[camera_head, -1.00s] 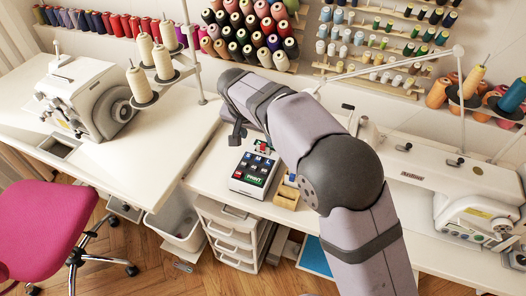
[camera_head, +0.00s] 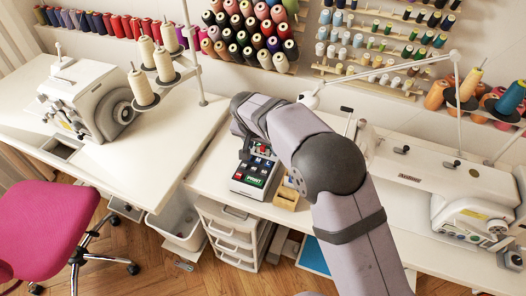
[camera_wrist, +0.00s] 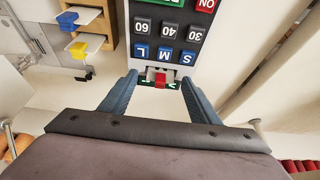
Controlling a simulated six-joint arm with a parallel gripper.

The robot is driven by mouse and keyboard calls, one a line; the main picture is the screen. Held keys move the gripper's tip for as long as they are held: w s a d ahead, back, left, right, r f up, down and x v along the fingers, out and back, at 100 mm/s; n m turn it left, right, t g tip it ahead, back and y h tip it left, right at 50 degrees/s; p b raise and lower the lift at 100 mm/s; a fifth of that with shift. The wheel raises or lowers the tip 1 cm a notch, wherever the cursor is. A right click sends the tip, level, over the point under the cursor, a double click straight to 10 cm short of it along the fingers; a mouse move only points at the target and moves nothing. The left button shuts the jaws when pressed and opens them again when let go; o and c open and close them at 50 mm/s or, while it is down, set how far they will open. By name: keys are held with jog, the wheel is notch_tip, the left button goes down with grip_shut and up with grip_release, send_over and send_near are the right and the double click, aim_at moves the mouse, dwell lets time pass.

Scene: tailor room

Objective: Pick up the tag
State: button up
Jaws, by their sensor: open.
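In the wrist view, a small red piece with a white part (camera_wrist: 160,77) sits at the green-marked end of a button panel (camera_wrist: 168,40). It may be the tag, but its label is not readable. My gripper (camera_wrist: 159,84) is open, with its two blue fingers on either side of this piece and a visible gap to each. I cannot tell how far above it the fingertips are. In the head view, the panel (camera_head: 253,178) lies on the white table, and my arm hides most of my gripper.
A wooden holder (camera_head: 286,198) with blue and yellow pieces on white plates stands close beside the panel. A sewing machine (camera_head: 440,181) stands to the right and another machine (camera_head: 88,97) to the left. Thread racks line the back wall. The left table (camera_head: 150,150) has bare room.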

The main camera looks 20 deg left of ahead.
jog(key=shift+c, duration=0.7)
jog(key=c, duration=1)
jog(key=shift+o, duration=0.2)
jog(key=shift+r, duration=0.15)
